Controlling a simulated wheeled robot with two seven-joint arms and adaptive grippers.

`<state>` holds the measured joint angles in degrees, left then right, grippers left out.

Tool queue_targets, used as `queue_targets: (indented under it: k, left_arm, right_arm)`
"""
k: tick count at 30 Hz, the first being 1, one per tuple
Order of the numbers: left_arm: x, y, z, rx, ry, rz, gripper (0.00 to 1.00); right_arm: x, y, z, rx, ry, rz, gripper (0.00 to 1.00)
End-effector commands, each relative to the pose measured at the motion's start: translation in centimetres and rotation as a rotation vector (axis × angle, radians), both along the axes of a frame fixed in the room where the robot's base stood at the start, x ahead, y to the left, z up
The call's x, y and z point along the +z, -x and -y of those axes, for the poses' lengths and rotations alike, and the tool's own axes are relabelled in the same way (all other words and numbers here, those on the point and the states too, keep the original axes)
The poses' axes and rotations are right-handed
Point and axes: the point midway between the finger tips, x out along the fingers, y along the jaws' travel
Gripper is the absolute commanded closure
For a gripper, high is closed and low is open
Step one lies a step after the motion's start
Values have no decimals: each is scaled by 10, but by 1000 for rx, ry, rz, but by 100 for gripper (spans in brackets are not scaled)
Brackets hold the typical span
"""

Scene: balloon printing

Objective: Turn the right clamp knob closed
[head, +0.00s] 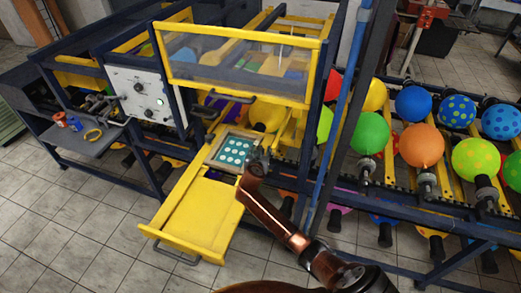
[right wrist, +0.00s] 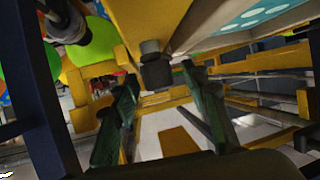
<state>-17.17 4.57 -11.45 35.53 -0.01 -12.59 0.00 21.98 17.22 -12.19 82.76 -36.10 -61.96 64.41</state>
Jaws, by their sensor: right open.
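The right clamp knob (right wrist: 155,72) is a dark cylinder under a grey collar, below a yellow beam in the right wrist view. My right gripper (right wrist: 160,82) is open, with one green finger on each side of the knob; I cannot tell whether either finger touches it. In the head view my right gripper (head: 258,158) is at the right edge of the printing frame (head: 211,162), and it hides the knob there. My left gripper is not in view.
A yellow sliding tray (head: 195,213) extends toward me below the frame. A yellow-edged clear guard (head: 240,60) stands above and behind. Colored balloons (head: 420,145) sit on holders along the right. A white control panel (head: 146,97) and a small tool shelf (head: 85,140) are at left.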

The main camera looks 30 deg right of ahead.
Motion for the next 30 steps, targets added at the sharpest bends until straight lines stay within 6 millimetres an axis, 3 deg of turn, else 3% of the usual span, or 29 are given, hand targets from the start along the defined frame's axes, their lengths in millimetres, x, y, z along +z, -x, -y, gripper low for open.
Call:
queue_targets:
  k: [8, 26, 30]
  left_arm:
    - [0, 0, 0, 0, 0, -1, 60]
    - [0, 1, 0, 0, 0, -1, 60]
    - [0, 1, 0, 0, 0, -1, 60]
  right_arm:
    - [-1, -2, 2, 0, -1, 1, 58]
    - [-1, -1, 1, 0, -1, -1, 98]
    - [-1, -1, 2, 2, 0, -1, 100]
